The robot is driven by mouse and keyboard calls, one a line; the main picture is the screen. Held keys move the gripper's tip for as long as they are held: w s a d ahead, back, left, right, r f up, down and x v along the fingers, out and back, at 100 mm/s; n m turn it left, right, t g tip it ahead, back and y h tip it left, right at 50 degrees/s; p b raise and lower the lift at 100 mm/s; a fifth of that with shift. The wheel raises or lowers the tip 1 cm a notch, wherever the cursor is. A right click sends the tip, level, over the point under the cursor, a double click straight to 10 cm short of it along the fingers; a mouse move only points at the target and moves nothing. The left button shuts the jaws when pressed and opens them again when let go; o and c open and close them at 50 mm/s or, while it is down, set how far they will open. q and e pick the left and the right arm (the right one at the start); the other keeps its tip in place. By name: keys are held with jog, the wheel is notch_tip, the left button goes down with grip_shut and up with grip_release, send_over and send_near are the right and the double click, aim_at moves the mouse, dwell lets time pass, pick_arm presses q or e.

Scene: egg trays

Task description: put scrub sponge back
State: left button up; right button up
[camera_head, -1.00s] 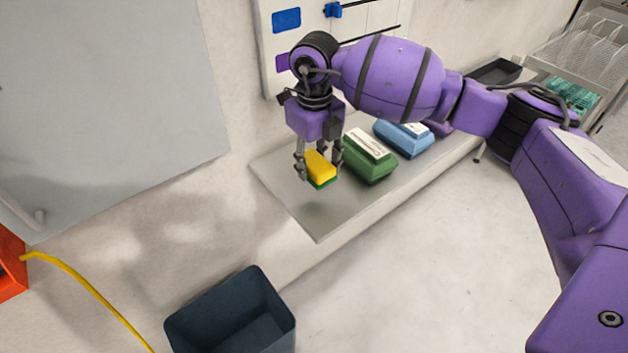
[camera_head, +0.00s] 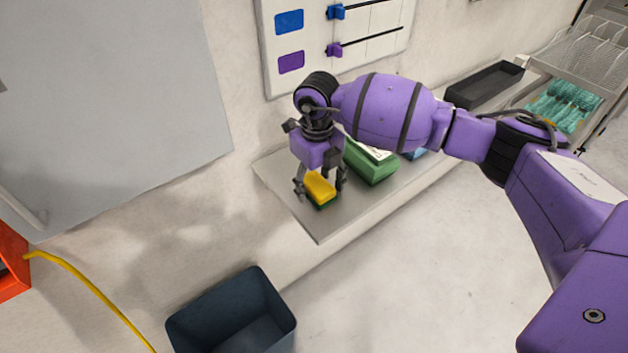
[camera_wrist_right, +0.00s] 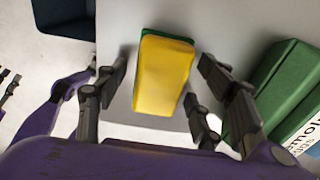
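The scrub sponge (camera_head: 320,187), yellow on top with a green underside, sits at the near left end of the grey shelf (camera_head: 317,224). My right gripper (camera_head: 321,192) points down over it, one finger on either side. In the right wrist view the sponge (camera_wrist_right: 163,75) lies between the open fingers (camera_wrist_right: 163,68), with a narrow gap on each side. My left gripper is not in the head view. Small dark finger-like parts at the left edge of the wrist view may be my left gripper (camera_wrist_right: 8,88), too cut off to read.
A green package (camera_head: 371,167) stands on the shelf right of the sponge, with a blue one (camera_head: 414,154) partly hidden behind my arm. A dark bin (camera_head: 228,310) stands below at the front. A slider board (camera_head: 293,38) is on the wall behind.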

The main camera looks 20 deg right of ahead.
aim_at(317, 183)
notch_tip(317, 183, up, 12)
dwell(0.7)
